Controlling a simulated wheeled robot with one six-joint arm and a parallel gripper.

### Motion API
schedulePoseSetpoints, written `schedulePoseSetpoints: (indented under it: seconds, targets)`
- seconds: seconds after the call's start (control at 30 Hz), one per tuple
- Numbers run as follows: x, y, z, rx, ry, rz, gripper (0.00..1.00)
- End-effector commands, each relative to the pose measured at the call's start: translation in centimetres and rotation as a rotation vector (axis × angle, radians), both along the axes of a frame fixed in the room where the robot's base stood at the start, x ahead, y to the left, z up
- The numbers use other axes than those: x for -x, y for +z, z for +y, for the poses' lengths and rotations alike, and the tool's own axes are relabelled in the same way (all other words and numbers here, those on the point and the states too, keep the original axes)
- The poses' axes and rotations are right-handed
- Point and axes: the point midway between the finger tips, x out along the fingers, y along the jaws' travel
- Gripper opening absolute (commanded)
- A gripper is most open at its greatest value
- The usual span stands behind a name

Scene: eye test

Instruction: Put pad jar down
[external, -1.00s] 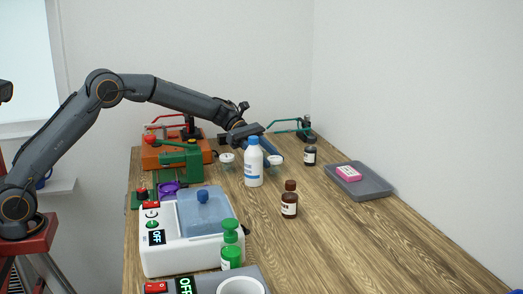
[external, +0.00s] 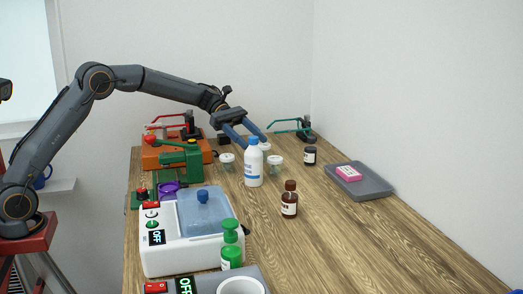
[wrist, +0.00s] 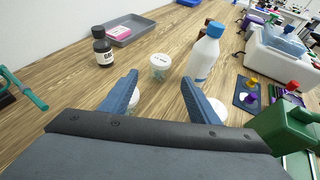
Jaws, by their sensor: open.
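Three small clear jars with white lids stand upright on the wooden table; I cannot tell by label which is the pad jar. One jar (external: 275,163) stands right of the white bottle; it shows in the wrist view (wrist: 160,66), beyond my fingertips, with small dark print on its lid. A second jar (external: 264,147) stands farther back, partly hidden by my left finger in the wrist view. A third jar (external: 227,162) stands left of the bottle, partly behind my right finger in the wrist view. My gripper (external: 255,143) is open and empty above the jars.
A white bottle with blue cap (external: 254,170) stands close by. A brown bottle (external: 289,203), a dark bottle (external: 310,156) and a grey tray (external: 375,188) with a pink box (external: 349,173) are to the right. Green (external: 180,165) and white (external: 185,250) devices stand left. The right front table is clear.

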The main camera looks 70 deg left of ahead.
Motion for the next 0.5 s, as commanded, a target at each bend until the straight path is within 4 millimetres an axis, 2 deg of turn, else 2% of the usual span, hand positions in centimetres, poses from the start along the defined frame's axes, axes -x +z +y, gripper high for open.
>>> schedulePoseSetpoints:
  seconds: [0.2, 0.5]
  targets:
    - [0.9, 0.8, 1.8, -0.001, 0.0, 0.0, 0.56]
    - [1.1, 0.9, 2.0, 0.0, -0.001, 0.0, 0.56]
